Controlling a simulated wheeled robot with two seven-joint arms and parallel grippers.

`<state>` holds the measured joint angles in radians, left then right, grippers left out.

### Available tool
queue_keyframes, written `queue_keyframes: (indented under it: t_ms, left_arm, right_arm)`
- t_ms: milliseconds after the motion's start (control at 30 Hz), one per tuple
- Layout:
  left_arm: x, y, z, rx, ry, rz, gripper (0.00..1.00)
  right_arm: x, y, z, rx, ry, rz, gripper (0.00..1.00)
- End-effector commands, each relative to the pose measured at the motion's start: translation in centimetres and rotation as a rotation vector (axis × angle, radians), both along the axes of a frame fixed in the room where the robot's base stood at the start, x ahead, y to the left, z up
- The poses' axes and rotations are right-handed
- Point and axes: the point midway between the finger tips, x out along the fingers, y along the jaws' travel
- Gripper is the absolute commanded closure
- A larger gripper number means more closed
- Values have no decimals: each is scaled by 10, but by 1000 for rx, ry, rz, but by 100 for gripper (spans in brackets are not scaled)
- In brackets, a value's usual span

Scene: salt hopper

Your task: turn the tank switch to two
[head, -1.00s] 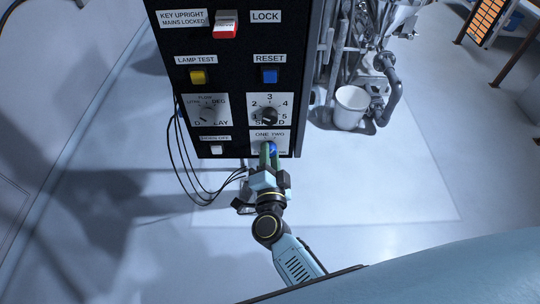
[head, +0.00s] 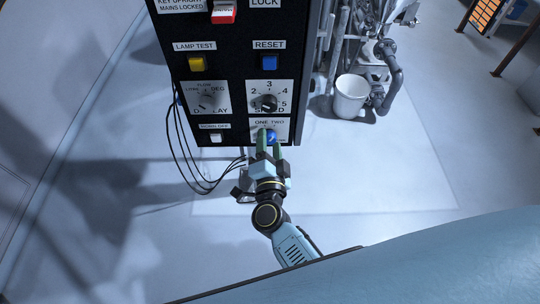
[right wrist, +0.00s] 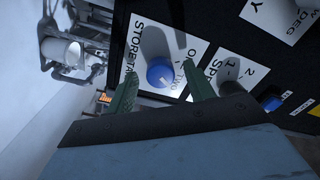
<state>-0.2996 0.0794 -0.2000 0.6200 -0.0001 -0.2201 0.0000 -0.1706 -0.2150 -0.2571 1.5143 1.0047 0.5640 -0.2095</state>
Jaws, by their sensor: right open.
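The tank switch is a blue round knob (head: 271,137) on a white plate (head: 281,125) marked ONE and TWO, low on the right of the black panel. In the right wrist view the blue knob (right wrist: 161,73) sits on its plate (right wrist: 148,43), marked STORE TA and partly hidden. My right gripper (head: 269,140) is at the knob, its green fingers pointing at the panel. In the right wrist view its fingers (right wrist: 160,88) are spread, one on each side of the knob, with gaps between them and it. My left gripper is not in view.
A white horn-off switch (head: 215,138) is at lower left. Black cables (head: 190,160) hang left of the panel. A white bucket (head: 350,96) stands to the right.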

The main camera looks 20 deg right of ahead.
Motion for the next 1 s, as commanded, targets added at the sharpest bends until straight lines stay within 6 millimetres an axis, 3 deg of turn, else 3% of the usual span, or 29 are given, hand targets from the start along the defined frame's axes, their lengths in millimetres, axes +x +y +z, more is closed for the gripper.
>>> queue_keyframes:
  t_ms: [600,800,1000]
  left_arm:
    - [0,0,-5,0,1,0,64]
    - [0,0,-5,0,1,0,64]
    - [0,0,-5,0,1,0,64]
  right_arm:
    - [-112,30,-4,1,3,1,47]
    - [-126,34,-3,2,1,-1,47]
    - [-127,35,-3,1,1,-1,47]
